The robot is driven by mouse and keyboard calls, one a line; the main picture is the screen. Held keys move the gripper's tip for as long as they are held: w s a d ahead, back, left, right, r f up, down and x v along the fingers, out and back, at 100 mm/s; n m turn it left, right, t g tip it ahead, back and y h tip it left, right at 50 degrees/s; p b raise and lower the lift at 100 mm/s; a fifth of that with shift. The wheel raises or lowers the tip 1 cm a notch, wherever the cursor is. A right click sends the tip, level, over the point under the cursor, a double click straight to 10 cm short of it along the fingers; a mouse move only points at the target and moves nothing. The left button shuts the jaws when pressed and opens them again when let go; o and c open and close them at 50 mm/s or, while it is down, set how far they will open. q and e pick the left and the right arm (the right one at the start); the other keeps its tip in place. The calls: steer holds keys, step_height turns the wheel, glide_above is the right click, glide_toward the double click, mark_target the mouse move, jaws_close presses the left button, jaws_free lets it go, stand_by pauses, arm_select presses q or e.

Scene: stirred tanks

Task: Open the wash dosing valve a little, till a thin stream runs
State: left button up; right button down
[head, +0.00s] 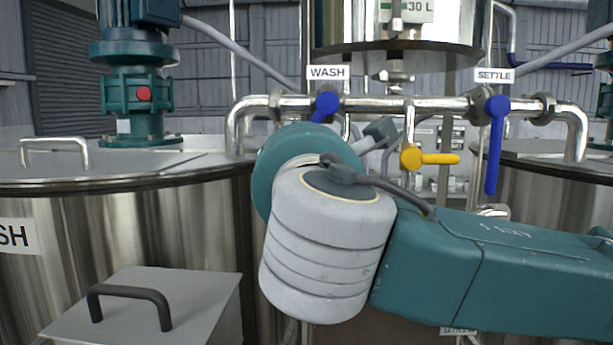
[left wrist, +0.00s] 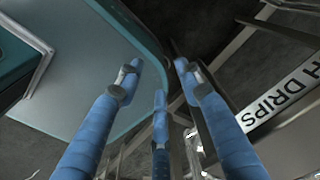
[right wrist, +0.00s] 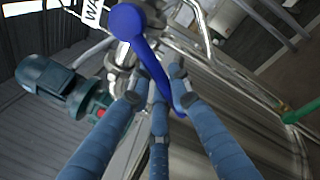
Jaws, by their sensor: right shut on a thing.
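The wash valve's blue lever (head: 325,105) is on the steel pipe below the WASH sign (head: 328,73). In the head view its upper part shows, slanting down-left; my right arm hides the rest. In the right wrist view the lever (right wrist: 146,52) runs from its round hub down between the fingers of my right gripper (right wrist: 160,88), which is closed on its lower end. The head view hides this gripper. I cannot see the wash outlet or any stream. My left gripper (left wrist: 158,80) shows only in the left wrist view, fingers spread and empty.
The settle valve's blue lever (head: 495,145) hangs straight down at the right. A yellow lever (head: 430,158) points right between the two valves. A steel vessel (head: 395,25) is above. Large tanks stand at left (head: 130,215) and right. A grey handled box (head: 140,310) is low at left.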

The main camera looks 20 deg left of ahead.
steer(key=shift+s+a+r+m+b, duration=0.15)
steer(key=shift+a+m+b, duration=0.15)
steer(key=shift+m+b, duration=0.3)
steer(key=shift+w+a+r+m+b, duration=0.1)
steer(key=shift+a+m+b, duration=0.3)
steer(key=shift+m, duration=0.3)
steer(key=shift+d+r, duration=0.1)
steer(key=c, duration=1.8)
jaws_free()
steer(key=shift+o, duration=0.9)
steer(key=shift+s+r, duration=0.1)
steer(key=v, duration=1.2)
steer(key=shift+f, duration=0.2)
